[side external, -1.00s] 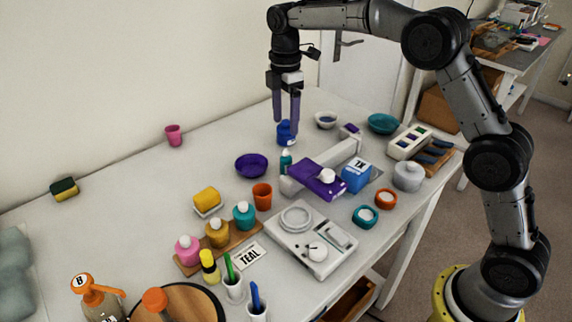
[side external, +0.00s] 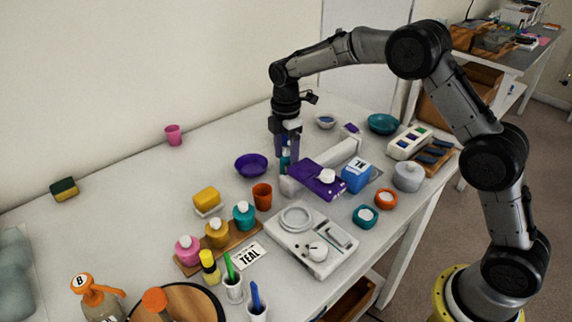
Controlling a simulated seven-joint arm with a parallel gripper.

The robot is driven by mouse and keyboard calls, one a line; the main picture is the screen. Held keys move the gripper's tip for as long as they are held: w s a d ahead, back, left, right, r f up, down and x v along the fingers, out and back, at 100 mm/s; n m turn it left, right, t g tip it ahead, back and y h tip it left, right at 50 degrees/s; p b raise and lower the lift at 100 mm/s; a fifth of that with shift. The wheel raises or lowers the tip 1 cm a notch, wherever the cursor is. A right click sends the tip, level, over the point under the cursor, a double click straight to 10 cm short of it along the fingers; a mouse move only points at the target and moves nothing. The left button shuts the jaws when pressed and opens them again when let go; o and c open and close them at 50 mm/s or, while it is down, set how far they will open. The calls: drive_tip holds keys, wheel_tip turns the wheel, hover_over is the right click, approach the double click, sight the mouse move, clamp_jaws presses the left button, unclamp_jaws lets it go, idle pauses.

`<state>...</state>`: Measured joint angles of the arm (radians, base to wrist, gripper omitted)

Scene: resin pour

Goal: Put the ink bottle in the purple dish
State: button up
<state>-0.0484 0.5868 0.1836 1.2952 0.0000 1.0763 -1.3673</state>
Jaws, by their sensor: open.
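The purple dish (side external: 250,165) is a shallow, empty-looking bowl on the table, left of my gripper. My gripper (side external: 287,156) points straight down with its two purple fingers apart, low over the table. A small teal bottle (side external: 285,162) stands upright at the fingertips; I cannot tell whether it is between the fingers or just in front of them. A dark blue bottle that stood just behind it is now mostly hidden by the fingers. No label is readable on either small bottle, so I cannot tell for sure which is the ink bottle.
A purple flat-topped piece (side external: 318,180) and a blue labelled container (side external: 355,176) lie right of my gripper. An orange cup (side external: 262,196) stands in front of the dish. A white scale (side external: 312,240) is nearer the front.

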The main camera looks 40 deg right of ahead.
clamp_jaws()
idle(0.3)
drive_tip(key=shift+r, duration=0.1)
